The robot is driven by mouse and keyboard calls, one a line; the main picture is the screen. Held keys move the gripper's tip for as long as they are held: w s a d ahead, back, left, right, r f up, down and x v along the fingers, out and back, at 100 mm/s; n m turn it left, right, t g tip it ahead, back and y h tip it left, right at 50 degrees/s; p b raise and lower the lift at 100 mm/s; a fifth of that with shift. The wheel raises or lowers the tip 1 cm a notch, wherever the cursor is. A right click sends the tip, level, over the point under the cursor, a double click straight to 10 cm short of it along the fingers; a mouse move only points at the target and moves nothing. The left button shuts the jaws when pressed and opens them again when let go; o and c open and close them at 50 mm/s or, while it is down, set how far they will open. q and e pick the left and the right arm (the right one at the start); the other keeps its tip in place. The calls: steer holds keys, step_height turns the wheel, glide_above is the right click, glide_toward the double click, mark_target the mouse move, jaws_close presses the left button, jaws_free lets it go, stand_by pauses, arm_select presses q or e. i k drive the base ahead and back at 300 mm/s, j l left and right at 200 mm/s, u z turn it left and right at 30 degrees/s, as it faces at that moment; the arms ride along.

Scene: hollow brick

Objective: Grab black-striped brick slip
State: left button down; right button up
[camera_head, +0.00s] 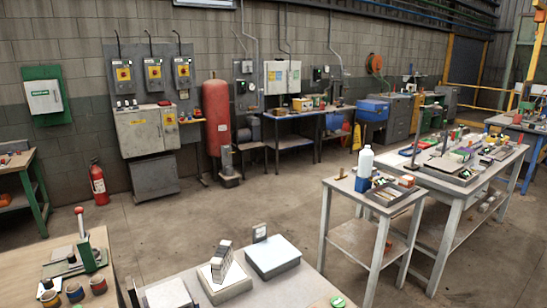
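A pale piece with dark stripes (221,261) stands on a light block or tray (224,283) on the near table (290,287). It looks like the black-striped brick slip, but it is too small to be certain. It leans slightly and its lower end meets the block. A white-topped box (272,257) is just to its right, with a small upright tag behind. Neither of my grippers shows in the head view.
A wooden bench (125,290) at left holds a green lever press (87,250) and small paint pots (75,291). A small side table (352,237) with a white bottle (365,162) stands at right. Open concrete floor (240,212) lies behind the near table.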

mark_target(221, 262)
steer(key=i+l, duration=0.2)
steer(key=l, duration=0.15)
steer(key=i+l, duration=0.35)
steer(key=l, duration=0.3)
steer(key=i+l+u, duration=0.1)
steer(key=l, duration=0.25)
steer(key=i, duration=0.1)
